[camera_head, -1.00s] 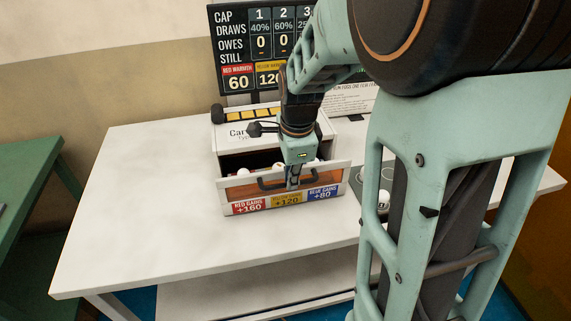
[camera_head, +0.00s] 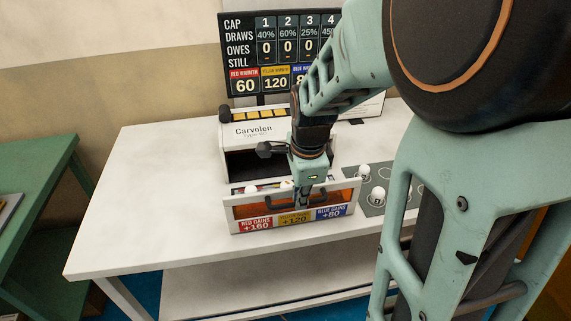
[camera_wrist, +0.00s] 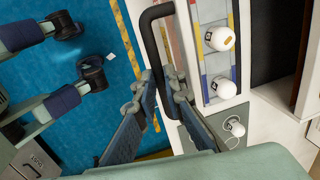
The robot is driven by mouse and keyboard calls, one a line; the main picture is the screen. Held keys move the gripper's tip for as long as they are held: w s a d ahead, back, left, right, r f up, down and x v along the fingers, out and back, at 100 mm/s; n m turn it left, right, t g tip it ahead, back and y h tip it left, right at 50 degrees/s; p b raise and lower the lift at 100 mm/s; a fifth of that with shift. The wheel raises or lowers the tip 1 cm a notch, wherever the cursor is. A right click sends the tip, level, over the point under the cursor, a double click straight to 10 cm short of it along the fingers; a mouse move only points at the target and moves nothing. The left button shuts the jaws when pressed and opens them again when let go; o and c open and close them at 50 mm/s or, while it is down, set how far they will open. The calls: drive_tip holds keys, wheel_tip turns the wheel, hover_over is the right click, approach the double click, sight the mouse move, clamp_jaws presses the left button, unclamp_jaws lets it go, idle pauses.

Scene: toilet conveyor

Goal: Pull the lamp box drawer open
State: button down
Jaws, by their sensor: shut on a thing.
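The lamp box (camera_head: 262,134) is a white case marked "Carvolen" on the white table, with a dark opening in its front. Its drawer (camera_head: 255,212) stands well out toward the table's front edge, with an orange front panel and red, yellow and blue labels. White round bulbs sit inside the drawer; two show in the wrist view (camera_wrist: 221,89). My gripper (camera_head: 301,205) is shut on the drawer's black handle (camera_head: 326,212). The handle (camera_wrist: 152,40) passes between the fingers in the wrist view. My gripper hides part of the drawer front.
A dark scoreboard (camera_head: 280,50) stands behind the box. A grey mat (camera_head: 377,181) with bulbs lies to the right, partly behind my arm. A green table (camera_head: 42,200) stands at the left. The white table's left part (camera_head: 160,200) is clear.

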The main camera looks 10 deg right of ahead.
drive_tip(key=c, duration=2)
unclamp_jaws()
drive_tip(key=r, duration=0.2)
drive_tip(key=s+r, duration=0.1)
drive_tip(key=r, duration=0.4)
drive_tip(key=shift+s+r, duration=0.15)
drive_tip(key=shift+r, duration=0.05)
